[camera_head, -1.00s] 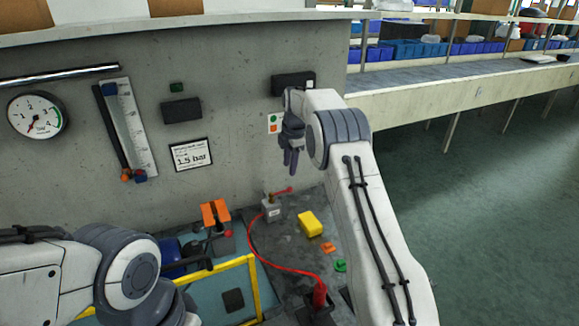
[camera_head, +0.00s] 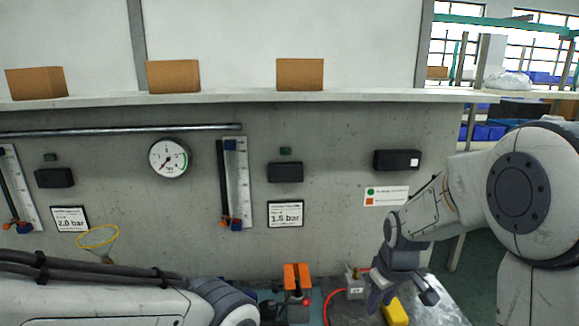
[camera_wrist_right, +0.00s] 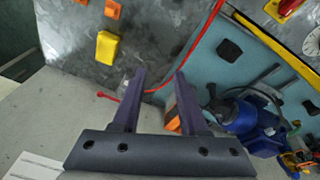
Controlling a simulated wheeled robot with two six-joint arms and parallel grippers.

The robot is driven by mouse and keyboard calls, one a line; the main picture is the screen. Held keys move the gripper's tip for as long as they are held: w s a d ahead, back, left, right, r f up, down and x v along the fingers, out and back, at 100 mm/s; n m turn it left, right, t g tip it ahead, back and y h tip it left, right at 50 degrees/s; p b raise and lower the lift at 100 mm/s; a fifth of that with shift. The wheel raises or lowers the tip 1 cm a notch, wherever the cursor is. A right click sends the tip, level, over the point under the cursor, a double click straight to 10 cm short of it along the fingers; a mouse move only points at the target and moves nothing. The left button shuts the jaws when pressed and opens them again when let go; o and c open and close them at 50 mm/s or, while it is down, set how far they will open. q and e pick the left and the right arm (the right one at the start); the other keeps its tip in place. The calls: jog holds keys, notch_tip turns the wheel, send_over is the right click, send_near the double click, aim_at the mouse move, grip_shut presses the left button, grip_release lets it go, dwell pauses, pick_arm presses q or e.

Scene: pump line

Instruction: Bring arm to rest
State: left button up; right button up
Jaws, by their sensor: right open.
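My right gripper (camera_head: 405,290) is at the lower right of the head view, in front of the grey wall and above the bench, with its fingers pointing down. In the right wrist view its two fingers (camera_wrist_right: 152,95) stand apart with nothing between them. My left arm lies across the lower left of the head view; its gripper is out of the picture. A yellow block (camera_head: 395,312) lies on the bench by the right gripper and also shows in the wrist view (camera_wrist_right: 107,48). A grey box with a red lever (camera_head: 355,284) stands left of the right gripper.
An orange clamp-like part (camera_head: 297,277) stands on the bench. A pressure gauge (camera_head: 168,158), a scale panel (camera_head: 237,183) and a 1.5 bar sign (camera_head: 285,214) are on the wall. A red hose (camera_wrist_right: 190,50) and a blue pump-like part (camera_wrist_right: 250,118) show in the wrist view.

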jog(key=s+a+f+m, duration=0.2)
jog(key=s+m, duration=0.3)
jog(key=s, duration=0.6)
jog(key=s+a+r+n+g, duration=0.1)
jog(key=s+a+r+n, duration=0.1)
jog(key=s+a, duration=0.2)
jog(key=s+a+r+n, duration=0.1)
jog(key=s+a+n, duration=0.2)
jog(key=s+a, duration=0.1)
jog(key=s+a+r+n+g+y, duration=0.1)
jog(key=s+a+r+n, duration=0.1)
jog(key=s+a, duration=0.3)
jog(key=shift+s+r+n+g, duration=0.3)
jog(key=shift+s+r, duration=0.05)
jog(key=shift+s, duration=0.3)
jog(key=shift+a, duration=0.15)
